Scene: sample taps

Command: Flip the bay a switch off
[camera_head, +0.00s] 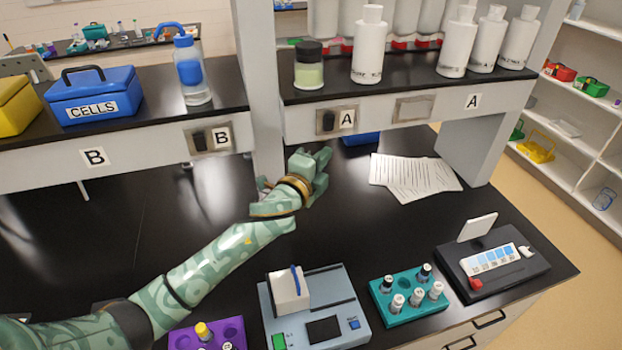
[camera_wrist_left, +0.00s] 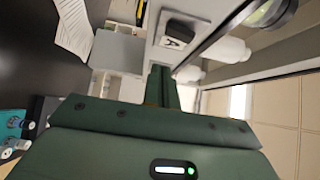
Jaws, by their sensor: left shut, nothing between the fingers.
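The bay A switch (camera_head: 328,122) is a dark rocker on a metal plate on the shelf's front edge. A white label with the letter A (camera_head: 347,118) is beside it. I cannot tell which way the rocker is tipped. My left gripper (camera_head: 322,156) is shut and empty, just below the switch and apart from it in the head view. In the left wrist view the shut fingers (camera_wrist_left: 162,86) point along the shelf front, where a pale letter label (camera_wrist_left: 171,43) shows. My right gripper is not in view.
A similar switch (camera_head: 199,140) with a B label is to the left. A blank plate (camera_head: 413,109) is right of the A switch. White bottles (camera_head: 369,45) and a green-filled jar (camera_head: 309,68) stand on the shelf above. Papers (camera_head: 415,176) lie on the black bench.

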